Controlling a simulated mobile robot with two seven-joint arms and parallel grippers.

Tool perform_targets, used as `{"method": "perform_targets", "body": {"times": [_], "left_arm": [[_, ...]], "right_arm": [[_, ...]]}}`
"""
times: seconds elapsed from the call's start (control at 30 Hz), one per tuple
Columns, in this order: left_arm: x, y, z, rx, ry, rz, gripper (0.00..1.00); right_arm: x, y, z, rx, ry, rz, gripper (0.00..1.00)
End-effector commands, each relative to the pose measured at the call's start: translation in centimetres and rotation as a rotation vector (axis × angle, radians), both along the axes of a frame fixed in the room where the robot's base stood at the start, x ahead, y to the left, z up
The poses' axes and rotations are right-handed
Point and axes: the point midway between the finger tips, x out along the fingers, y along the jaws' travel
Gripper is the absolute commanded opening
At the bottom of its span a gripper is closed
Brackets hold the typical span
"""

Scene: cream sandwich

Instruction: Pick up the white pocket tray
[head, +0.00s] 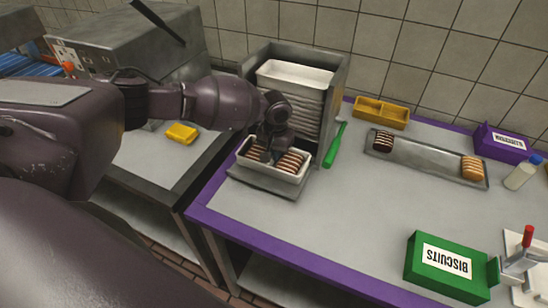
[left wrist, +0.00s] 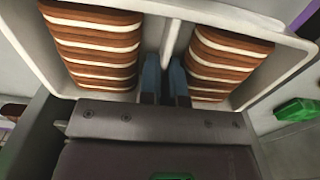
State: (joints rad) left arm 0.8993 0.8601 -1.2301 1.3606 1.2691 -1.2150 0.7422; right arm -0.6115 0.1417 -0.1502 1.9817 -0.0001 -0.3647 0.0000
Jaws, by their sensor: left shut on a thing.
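The white pocket tray (head: 264,173) is in front of the steel tray holder in the head view, over a flat grey plate. Two rows of striped brown and cream biscuits (left wrist: 95,45) lie in it, one in each pocket. In the left wrist view the tray's middle divider (left wrist: 172,38) runs between the rows. My left gripper (head: 271,154) comes down over the tray. Its blue fingertips (left wrist: 165,78) are shut on the divider. I cannot tell whether the tray touches the plate. My right gripper is not in view.
A steel holder (head: 338,88) with stacked white trays (head: 294,76) stands right behind. A green-handled tool (head: 334,145) lies close to the right. A yellow bin (head: 382,113), a long metal tray (head: 425,161) and a green biscuits box (head: 420,262) are farther right. The middle table is clear.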

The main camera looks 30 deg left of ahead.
Motion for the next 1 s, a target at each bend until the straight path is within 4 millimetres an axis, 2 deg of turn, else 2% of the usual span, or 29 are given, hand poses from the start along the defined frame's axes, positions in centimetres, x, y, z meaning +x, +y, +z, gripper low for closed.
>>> {"method": "perform_targets", "body": {"times": [0.17,0.37,0.8,1.0], "left_arm": [[0.1,0.0,1.0,-0.001,-0.001,-0.001,0.00],[0.1,0.0,4.6,-0.001,-0.004,0.000,0.00],[0.1,0.0,17.0,0.000,-0.006,-0.001,0.00],[0.1,0.0,22.1,-0.001,-0.005,0.000,0.00]], "right_arm": [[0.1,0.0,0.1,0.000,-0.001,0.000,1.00],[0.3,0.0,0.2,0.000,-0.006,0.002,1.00],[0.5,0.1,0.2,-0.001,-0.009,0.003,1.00],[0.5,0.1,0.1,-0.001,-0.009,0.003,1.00]]}}
